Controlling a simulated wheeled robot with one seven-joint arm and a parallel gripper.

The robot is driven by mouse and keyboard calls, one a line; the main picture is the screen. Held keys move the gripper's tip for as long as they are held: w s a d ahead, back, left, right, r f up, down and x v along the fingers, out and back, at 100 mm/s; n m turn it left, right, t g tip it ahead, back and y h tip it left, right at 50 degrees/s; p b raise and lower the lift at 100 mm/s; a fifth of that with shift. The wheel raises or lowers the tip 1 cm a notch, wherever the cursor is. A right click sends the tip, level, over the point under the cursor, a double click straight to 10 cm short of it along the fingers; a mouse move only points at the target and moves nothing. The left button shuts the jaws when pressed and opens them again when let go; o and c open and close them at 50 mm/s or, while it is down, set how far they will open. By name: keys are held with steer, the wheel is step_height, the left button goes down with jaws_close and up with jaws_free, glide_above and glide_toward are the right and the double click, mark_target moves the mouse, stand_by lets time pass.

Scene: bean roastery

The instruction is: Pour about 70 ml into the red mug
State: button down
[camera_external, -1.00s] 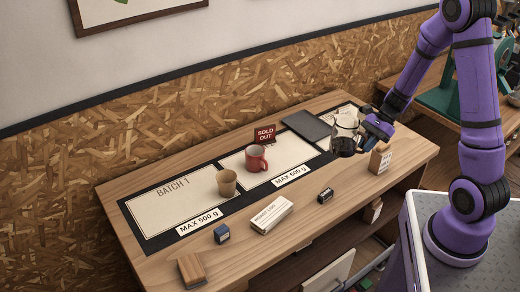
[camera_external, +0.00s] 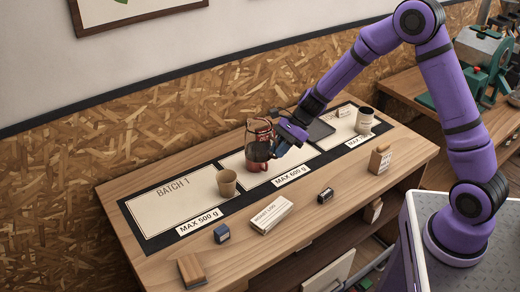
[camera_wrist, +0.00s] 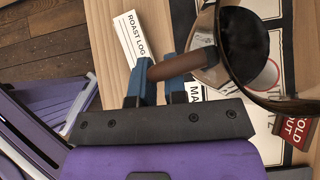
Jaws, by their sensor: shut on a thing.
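My gripper (camera_external: 281,143) is shut on the brown handle (camera_wrist: 183,65) of a glass carafe. The carafe (camera_external: 258,150) holds dark liquid and is above the red mug in the external view. The carafe also fills the upper right of the wrist view (camera_wrist: 245,50). The red mug (camera_external: 256,166) stands on the middle mat panel, its upper part hidden behind the carafe. I cannot tell whether the carafe is tilted or whether liquid is flowing.
A tan cup (camera_external: 226,183) stands left of the mug. The red SOLD OUT sign (camera_wrist: 297,130) is close to the carafe. A roast log (camera_external: 271,214) lies in front.

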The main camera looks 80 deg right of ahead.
steer(key=w+a, duration=0.3)
steer(key=w, duration=0.2)
steer(key=f, duration=0.4)
steer(key=shift+s+a+f, duration=0.1)
steer(key=shift+s+f, duration=0.1)
steer(key=shift+s, duration=0.1)
